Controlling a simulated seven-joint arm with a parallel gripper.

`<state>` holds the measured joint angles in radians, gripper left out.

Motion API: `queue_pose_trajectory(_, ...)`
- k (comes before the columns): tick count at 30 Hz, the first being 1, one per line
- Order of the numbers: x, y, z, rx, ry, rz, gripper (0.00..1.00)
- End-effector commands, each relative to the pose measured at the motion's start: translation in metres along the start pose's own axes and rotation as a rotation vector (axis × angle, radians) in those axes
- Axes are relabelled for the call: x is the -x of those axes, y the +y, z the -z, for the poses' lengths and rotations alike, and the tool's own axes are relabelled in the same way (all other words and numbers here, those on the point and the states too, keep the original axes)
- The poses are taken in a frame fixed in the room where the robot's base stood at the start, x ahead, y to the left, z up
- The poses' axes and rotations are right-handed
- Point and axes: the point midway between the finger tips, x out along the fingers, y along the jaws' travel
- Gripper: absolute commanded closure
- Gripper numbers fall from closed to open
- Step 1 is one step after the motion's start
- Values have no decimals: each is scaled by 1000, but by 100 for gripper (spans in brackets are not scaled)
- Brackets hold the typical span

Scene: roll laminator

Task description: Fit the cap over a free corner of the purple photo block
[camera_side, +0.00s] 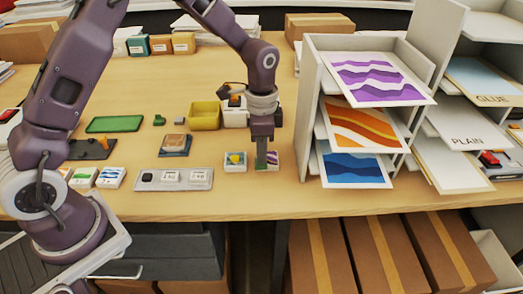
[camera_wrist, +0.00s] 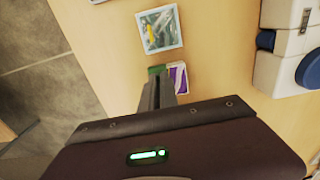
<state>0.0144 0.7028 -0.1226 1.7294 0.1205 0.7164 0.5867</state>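The purple photo block (camera_side: 273,160) lies near the table's front edge, its top striped purple and white. It also shows in the wrist view (camera_wrist: 178,78), partly hidden by my fingers. My gripper (camera_side: 261,164) points straight down at the block's left side, fingers close together. A small green piece, which looks like the cap (camera_wrist: 156,71), is at the fingertips, beside the block's left end in the wrist view. My gripper appears shut on it. Whether the cap sits over a corner or only beside it is hidden by the fingers.
A grey tray (camera_side: 174,180) lies farther left. The shelf unit with colored prints (camera_side: 354,168) stands close on the right. A yellow bin (camera_side: 205,116) is behind.

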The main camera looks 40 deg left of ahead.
Motion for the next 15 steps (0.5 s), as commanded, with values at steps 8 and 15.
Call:
queue_pose_trajectory(8, 0, 0, 0, 0, 0, 0, 87)
queue_pose_trajectory(15, 0, 0, 0, 0, 0, 0, 87)
